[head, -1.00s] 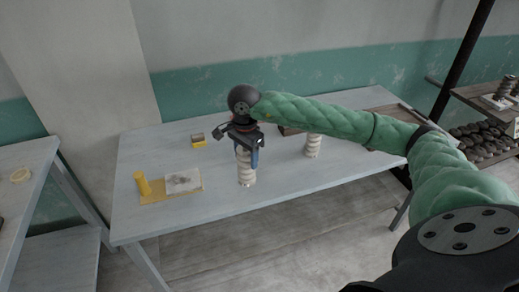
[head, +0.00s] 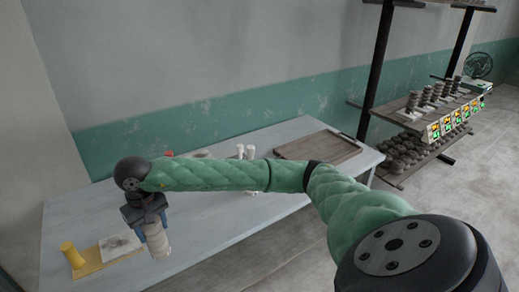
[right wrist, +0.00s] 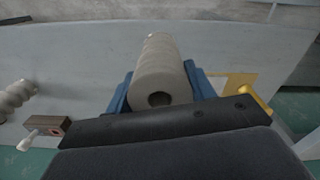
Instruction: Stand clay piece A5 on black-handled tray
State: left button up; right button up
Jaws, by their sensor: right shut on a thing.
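My right gripper (head: 150,232) points down over the pale table with its blue fingers shut on a light, ribbed clay piece (head: 159,243). In the right wrist view this piece (right wrist: 158,72) sits between the fingers, its round end with a dark hole facing the camera. No A5 mark is readable on it. I cannot tell whether its lower end touches the table. The brown tray (head: 318,147) with a dark handle lies at the table's far right end, flat and empty. My left gripper is not in view.
Another pale clay piece (head: 249,152) stands mid-table, partly hidden behind my green arm; a ribbed piece (right wrist: 14,97) shows in the right wrist view. A yellow cylinder (head: 71,256) and a card on a yellow board (head: 104,260) are at left. A shelf (head: 432,118) stands beyond the table.

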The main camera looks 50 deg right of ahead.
aim_at(327, 157)
jog(key=k+l, duration=0.1)
jog(key=l, duration=1.15)
jog(key=k+l, duration=0.15)
jog(key=l, duration=0.5)
jog(key=k+l, duration=0.1)
jog(key=l, duration=0.5)
jog(key=k+l, duration=0.1)
jog(key=l, duration=0.55)
